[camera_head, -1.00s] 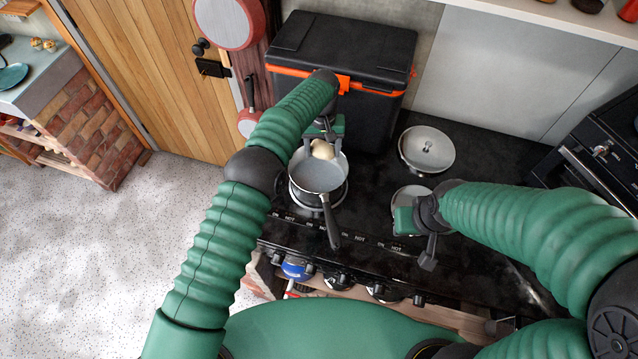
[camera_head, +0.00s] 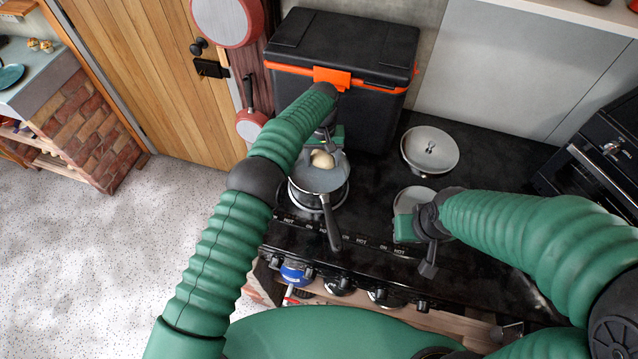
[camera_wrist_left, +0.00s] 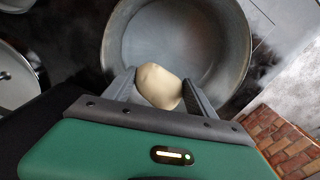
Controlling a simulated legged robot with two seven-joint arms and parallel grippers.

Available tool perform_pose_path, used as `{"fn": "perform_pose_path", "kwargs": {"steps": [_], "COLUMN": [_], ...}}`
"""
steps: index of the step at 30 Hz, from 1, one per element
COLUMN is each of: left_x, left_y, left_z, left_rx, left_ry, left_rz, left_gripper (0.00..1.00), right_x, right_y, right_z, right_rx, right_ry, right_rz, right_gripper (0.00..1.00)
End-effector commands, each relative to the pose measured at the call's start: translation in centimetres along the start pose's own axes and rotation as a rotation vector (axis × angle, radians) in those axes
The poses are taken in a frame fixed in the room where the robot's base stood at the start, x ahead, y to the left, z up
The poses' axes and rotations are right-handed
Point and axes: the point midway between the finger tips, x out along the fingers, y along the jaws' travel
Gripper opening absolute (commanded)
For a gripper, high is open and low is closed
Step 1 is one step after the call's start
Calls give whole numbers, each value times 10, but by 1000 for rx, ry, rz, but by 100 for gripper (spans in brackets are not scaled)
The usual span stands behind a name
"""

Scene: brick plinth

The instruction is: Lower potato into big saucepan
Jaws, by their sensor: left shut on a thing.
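A pale, round potato (camera_head: 323,159) is held between the fingers of my left gripper (camera_head: 325,150). In the left wrist view the potato (camera_wrist_left: 159,87) sits between the two grey fingers (camera_wrist_left: 158,90). The big saucepan (camera_head: 315,180) stands on the hob, its dark handle pointing toward me. The potato is over the far part of the pan; its exact height above the bottom is hard to tell. The open pan (camera_wrist_left: 178,40) also shows in the left wrist view. My right gripper (camera_head: 425,245) is low over the front right of the hob; its fingers are not clear.
A pan lid (camera_head: 430,150) lies at the back right of the hob. A smaller pale pan or lid (camera_head: 412,198) is partly hidden by my right gripper. A black box with an orange latch (camera_head: 340,65) stands behind the saucepan.

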Motion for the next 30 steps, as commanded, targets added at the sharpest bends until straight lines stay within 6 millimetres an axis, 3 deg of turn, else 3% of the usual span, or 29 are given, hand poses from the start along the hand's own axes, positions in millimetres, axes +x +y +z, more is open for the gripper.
{"fn": "perform_pose_path", "kwargs": {"steps": [30], "left_x": [10], "left_y": [0], "left_z": [0], "left_rx": [0], "left_ry": [0], "left_rz": [0], "left_gripper": [22], "right_x": [8], "right_y": [0], "right_z": [2], "right_rx": [0], "right_ry": [0], "right_rz": [0], "right_gripper": [33]}}
